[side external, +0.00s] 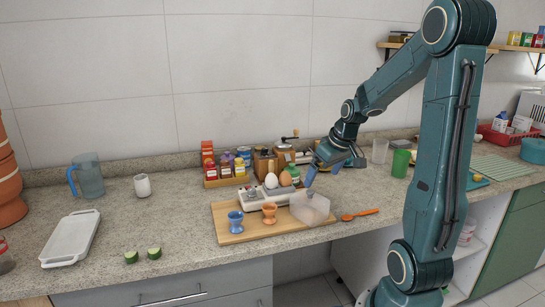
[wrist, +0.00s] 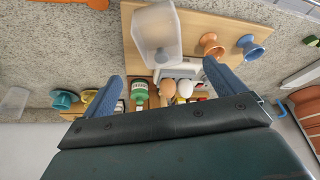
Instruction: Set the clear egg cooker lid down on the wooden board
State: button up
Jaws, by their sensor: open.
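The clear egg cooker lid (side external: 310,208) is a frosted, see-through box at the right end of the wooden board (side external: 232,236). It appears to rest on the board; the wrist view also shows the lid (wrist: 157,28) over the board (wrist: 196,22). The white egg cooker (side external: 256,201) stands beside it, with a white egg (side external: 271,181) and a brown egg (side external: 285,179) on top. My gripper (side external: 322,174) is open and empty, above and behind the lid, apart from it. Its two blue fingers (wrist: 163,75) show spread in the wrist view.
A blue egg cup (side external: 236,221) and an orange egg cup (side external: 269,213) stand on the board. An orange-handled spoon (side external: 360,214) lies right of it. Spice jars (side external: 225,166) and wooden grinders (side external: 265,163) stand behind.

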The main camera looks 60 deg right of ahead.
jog(key=shift+a, duration=0.1)
dwell(0.5)
jog(key=a+r+n, duration=0.1)
jog(key=a+r, duration=0.2)
jog(key=a, duration=0.5)
jog(key=a+r+n, duration=0.2)
jog(key=a+r, duration=0.1)
jog(key=a, duration=0.4)
jog(key=s+a+r+n+t+y, duration=0.1)
jog(key=s+a+r, duration=0.1)
jog(key=s+a, duration=0.5)
jog(key=a, duration=0.3)
jog(key=shift+s+a+n+t+y, duration=0.25)
jog(key=shift+n+t+y, duration=0.05)
jog(key=shift+y, duration=0.1)
